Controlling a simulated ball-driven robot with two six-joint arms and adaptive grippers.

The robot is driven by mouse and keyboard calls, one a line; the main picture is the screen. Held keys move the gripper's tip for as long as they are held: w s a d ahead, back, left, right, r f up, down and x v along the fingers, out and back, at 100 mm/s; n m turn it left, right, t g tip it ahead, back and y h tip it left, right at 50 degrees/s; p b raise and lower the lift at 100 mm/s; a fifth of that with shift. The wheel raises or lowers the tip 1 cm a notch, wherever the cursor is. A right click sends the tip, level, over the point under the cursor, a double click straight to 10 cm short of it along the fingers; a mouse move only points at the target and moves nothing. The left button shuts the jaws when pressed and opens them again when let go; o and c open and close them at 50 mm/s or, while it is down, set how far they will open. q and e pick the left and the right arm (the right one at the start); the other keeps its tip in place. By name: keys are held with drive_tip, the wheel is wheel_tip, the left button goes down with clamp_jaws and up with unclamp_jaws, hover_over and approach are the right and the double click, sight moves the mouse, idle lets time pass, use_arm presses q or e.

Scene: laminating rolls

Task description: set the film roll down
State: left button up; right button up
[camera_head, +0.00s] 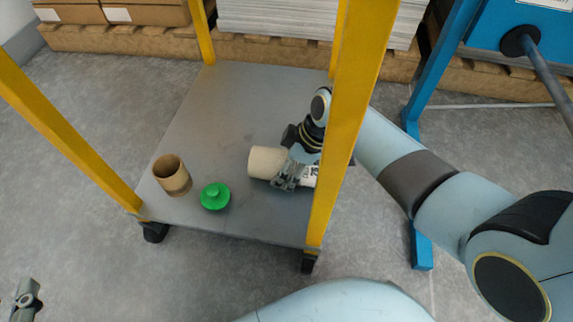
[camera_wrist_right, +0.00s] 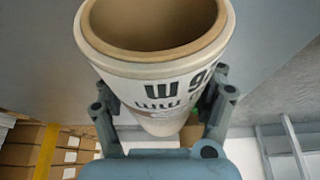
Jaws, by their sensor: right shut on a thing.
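The film roll (camera_head: 265,162) is a cream cylinder with a white, dark-lettered label, lying on its side low over the grey shelf of the cart (camera_head: 240,105). My right gripper (camera_head: 288,174) is shut around it. In the right wrist view, the roll (camera_wrist_right: 165,75) shows its open hollow end and lettering between the fingers (camera_wrist_right: 160,112). I cannot tell whether the roll touches the shelf. A yellow post hides part of my right arm and possibly the roll's end. My left gripper (camera_head: 27,296) is at the bottom left, away from the cart; its jaws are unclear.
A brown cardboard tube (camera_head: 172,176) stands upright at the shelf's front left, beside a green flanged plug (camera_head: 215,197). Yellow posts (camera_head: 345,115) rise at the cart's corners. A blue frame (camera_head: 440,75) stands to the right. The shelf's back is clear.

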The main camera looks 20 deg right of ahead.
drive_tip(key=o, duration=1.4)
drive_tip(key=shift+f, duration=0.1)
